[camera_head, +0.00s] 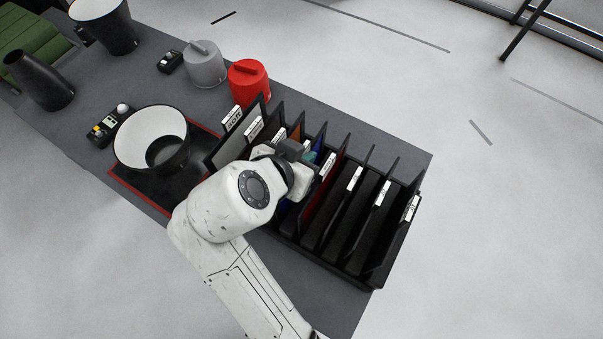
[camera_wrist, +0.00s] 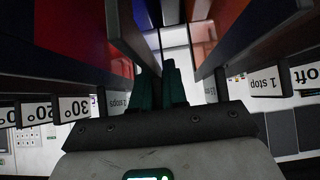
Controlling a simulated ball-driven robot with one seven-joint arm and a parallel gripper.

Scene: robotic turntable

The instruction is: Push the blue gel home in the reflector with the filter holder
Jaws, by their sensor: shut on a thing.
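The reflector (camera_head: 135,128), a black bowl with a white inside, stands left of the filter rack, its mouth facing up. The black rack (camera_head: 377,270) holds several upright filter holders with white label tabs. A strip of blue (camera_head: 282,212) shows below my gripper, probably the blue gel. My gripper (camera_wrist: 161,88) is down among the holders in the rack. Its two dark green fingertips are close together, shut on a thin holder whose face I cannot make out. My wrist hides most of that slot in the head view (camera_head: 312,156).
A red-edged black mat (camera_head: 125,183) lies under the reflector. A red canister (camera_head: 249,82), a grey canister (camera_head: 205,65) and a second reflector (camera_head: 104,30) stand farther back. Tabs such as "30°" (camera_wrist: 75,107) and "1 stop" (camera_wrist: 264,83) flank my fingers closely.

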